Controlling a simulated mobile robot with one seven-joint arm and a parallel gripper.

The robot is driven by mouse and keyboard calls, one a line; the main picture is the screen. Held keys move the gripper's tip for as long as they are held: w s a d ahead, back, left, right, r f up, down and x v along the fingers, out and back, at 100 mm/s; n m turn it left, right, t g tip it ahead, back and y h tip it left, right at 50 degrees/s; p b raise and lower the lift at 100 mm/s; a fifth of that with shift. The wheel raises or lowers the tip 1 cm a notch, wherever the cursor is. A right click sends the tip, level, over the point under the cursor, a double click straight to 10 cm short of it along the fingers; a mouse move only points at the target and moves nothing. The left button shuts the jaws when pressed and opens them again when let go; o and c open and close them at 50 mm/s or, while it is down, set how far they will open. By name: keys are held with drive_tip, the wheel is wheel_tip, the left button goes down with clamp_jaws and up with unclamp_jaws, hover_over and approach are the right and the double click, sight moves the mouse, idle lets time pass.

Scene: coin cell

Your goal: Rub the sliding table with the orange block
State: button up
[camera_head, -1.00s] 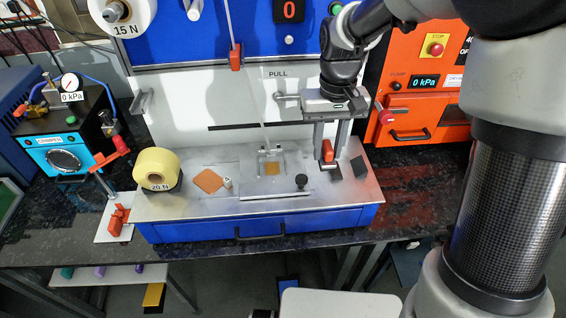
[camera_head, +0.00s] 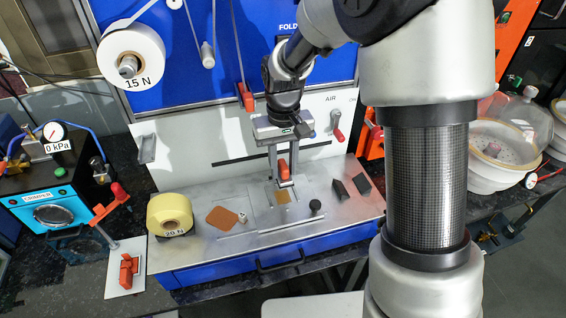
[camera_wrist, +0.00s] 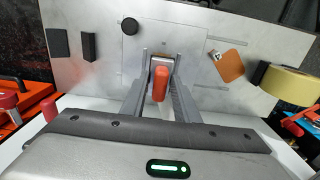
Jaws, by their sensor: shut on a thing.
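My gripper (camera_head: 283,182) is shut on the orange block (camera_head: 284,168). I cannot tell whether the block touches the plate.
Two dark blocks (camera_head: 339,189) (camera_head: 362,183) stand to the right of the gripper. An orange-brown pad (camera_head: 222,217), a small white piece (camera_head: 242,218) and a yellow roll marked 20 N (camera_head: 169,214) are to the left. A white upright panel (camera_head: 200,155) rises close behind.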

drive_tip(key=shift+a+f, duration=0.1)
drive_tip(key=shift+f, duration=0.05)
drive_tip(key=shift+f+b, duration=2.65)
drive_tip(key=shift+f, duration=0.9)
drive_tip(key=shift+f, duration=0.3)
drive_tip(key=shift+s, duration=0.25)
drive_tip(key=shift+w, duration=0.15)
drive_tip(key=shift+w, duration=0.4)
drive_tip(key=shift+s+f, duration=0.1)
drive_tip(key=shift+s, duration=0.05)
